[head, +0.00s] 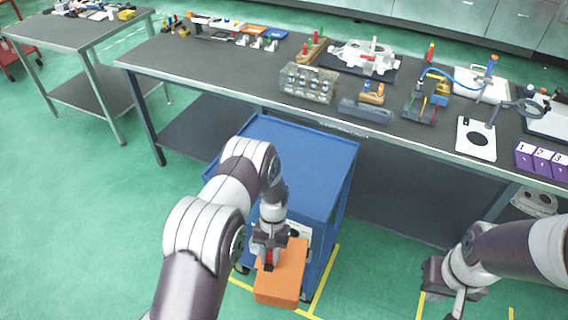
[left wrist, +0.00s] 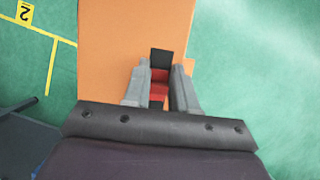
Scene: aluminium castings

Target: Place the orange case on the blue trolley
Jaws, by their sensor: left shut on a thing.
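The orange case (head: 282,276) hangs in front of the near side of the blue trolley (head: 312,160). My left gripper (head: 269,258) is shut on the red handle of the case. In the left wrist view the orange case (left wrist: 125,55) lies beyond the fingers of my left gripper (left wrist: 160,85), with the red handle between them. The trolley's top is flat and its visible part is bare; my left arm hides some of it. My right gripper (head: 447,290) is at the lower right, away from the case; its fingers are too unclear to judge.
A long dark workbench (head: 220,75) with castings and tools stands behind the trolley. A smaller table (head: 70,32) is at the far left. Yellow floor lines (head: 325,280) run around the trolley. Green floor is clear at left.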

